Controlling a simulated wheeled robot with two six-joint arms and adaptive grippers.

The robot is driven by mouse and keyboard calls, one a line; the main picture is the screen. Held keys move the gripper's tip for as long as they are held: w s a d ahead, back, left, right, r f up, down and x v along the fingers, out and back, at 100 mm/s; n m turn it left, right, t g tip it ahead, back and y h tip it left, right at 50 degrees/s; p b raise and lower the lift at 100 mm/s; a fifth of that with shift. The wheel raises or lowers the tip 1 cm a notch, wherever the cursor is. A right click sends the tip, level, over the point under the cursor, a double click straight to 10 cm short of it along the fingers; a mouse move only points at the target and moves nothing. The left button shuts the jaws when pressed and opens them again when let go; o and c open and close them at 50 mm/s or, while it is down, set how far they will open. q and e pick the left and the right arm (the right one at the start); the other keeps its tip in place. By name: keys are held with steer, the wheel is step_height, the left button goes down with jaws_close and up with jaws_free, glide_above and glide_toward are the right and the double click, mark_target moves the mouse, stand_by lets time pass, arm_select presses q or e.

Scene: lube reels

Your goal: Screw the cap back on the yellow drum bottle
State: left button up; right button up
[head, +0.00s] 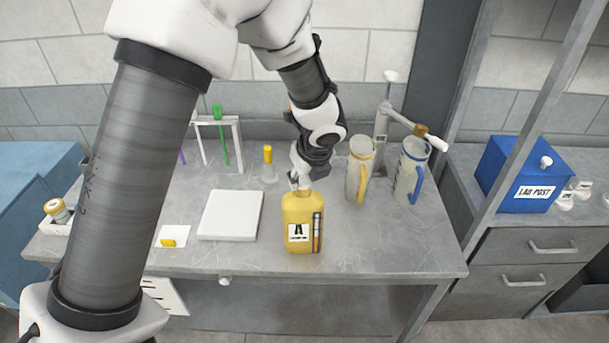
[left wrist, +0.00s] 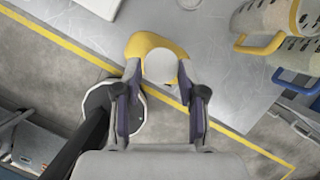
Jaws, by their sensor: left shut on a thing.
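The yellow drum bottle (head: 292,212) stands upright near the table's front edge, with a white label on its front. In the left wrist view the yellow bottle (left wrist: 150,42) lies beyond my fingertips, partly hidden. My left gripper (head: 300,184) points down over the bottle's top. In the left wrist view my left gripper (left wrist: 161,78) is shut on a pale round cap (left wrist: 160,66). The cap overlaps the bottle's top in that view; whether it is seated on the neck I cannot tell. My right gripper is not in view.
A white square plate (head: 230,215) and a white card with a small yellow piece (head: 168,243) lie left of the bottle. A flask with yellow stopper (head: 268,165) stands behind. Jugs with a yellow handle (head: 358,172) and a blue handle (head: 409,172) stand to the right.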

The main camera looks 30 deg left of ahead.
arm_select(q)
steer(key=shift+f+b, duration=0.4)
steer(key=shift+f, duration=0.2)
stand_by(0.5)
